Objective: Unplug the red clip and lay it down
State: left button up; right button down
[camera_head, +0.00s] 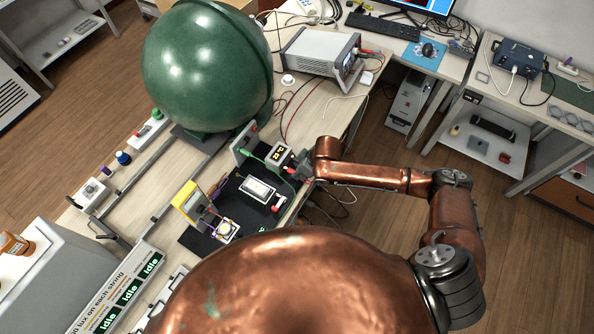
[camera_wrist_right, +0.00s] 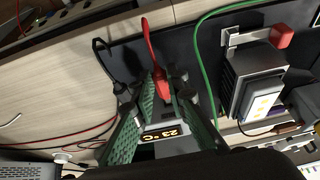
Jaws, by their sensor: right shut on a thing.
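The red clip (camera_wrist_right: 161,83) shows in the right wrist view, with its red lead running up from it. My right gripper (camera_wrist_right: 158,88) is shut on it, with a green-padded finger on each side. The clip is at the box with the 23 °C display (camera_wrist_right: 168,133); I cannot tell whether its tip is still seated. In the head view the same box (camera_head: 279,154) stands by the bench's right edge, and my right gripper (camera_head: 304,167) is at its right side. The clip is mostly hidden there. My left gripper is in neither view.
A black lead (camera_wrist_right: 103,55) hangs close beside the gripper. A green lead (camera_wrist_right: 207,55) runs between the gripper and a lamp unit with a red-handled clamp (camera_wrist_right: 283,37). A black mat (camera_head: 232,204) lies in front. A large green sphere (camera_head: 205,65) stands behind.

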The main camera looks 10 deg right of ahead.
jog(key=shift+s+d+p, duration=0.35)
jog(key=shift+s+d, duration=0.15)
jog(key=shift+s+d+p, duration=0.3)
jog(key=shift+s, duration=0.05)
dwell(0.3)
jog(key=shift+s+d+r+p, duration=0.1)
jog(key=shift+s+d+p, duration=0.2)
jog(key=shift+p, duration=0.3)
jog(key=shift+s+d, duration=0.1)
